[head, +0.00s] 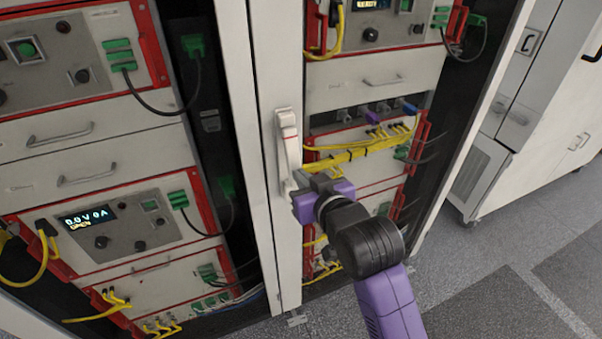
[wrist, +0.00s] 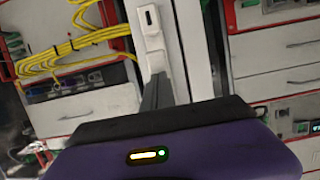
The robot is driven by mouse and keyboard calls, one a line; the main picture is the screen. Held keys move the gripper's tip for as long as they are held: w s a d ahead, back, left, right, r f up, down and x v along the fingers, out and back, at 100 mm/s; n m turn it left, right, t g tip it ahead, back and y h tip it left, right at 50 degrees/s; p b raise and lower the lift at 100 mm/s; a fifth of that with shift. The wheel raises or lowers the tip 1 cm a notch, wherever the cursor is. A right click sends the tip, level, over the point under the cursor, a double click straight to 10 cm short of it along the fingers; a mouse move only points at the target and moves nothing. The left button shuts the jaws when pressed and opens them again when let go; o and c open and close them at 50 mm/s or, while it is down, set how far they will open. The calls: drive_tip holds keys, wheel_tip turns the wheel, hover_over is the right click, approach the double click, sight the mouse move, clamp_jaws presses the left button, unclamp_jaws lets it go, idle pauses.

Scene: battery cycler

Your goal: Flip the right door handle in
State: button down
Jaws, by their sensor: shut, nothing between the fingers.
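The white door handle (head: 287,145) is a long upright lever on the narrow white door edge (head: 268,60) between the two equipment racks. My gripper (head: 299,181) is at the lower end of the handle, coming from the lower right. Its fingers are shut with nothing between them. In the wrist view, the handle (wrist: 152,40) stands just beyond the dark fingertips (wrist: 157,82). The fingers overlap the handle's lower part, and I cannot tell whether they touch it. How far the handle's lower end stands out from the door is also unclear.
Yellow cables (head: 360,150) hang in the right rack close beside my gripper. The left rack (head: 110,230) holds red-framed power units with drawers and cables. White cabinets (head: 540,110) stand at the far right. The grey floor (head: 480,290) is clear at the lower right.

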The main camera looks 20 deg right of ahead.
drive_tip(key=shift+w+f, duration=0.15)
drive_tip(key=shift+w, duration=0.15)
drive_tip(key=w+f+t+b, duration=0.1)
drive_tip(key=b, duration=0.3)
drive_tip(key=w+f+t+b, duration=0.1)
drive_tip(key=b, duration=0.3)
drive_tip(key=shift+w+f+t, duration=0.15)
drive_tip(key=shift+w+t, duration=0.15)
drive_tip(key=shift+w, duration=0.05)
idle(0.4)
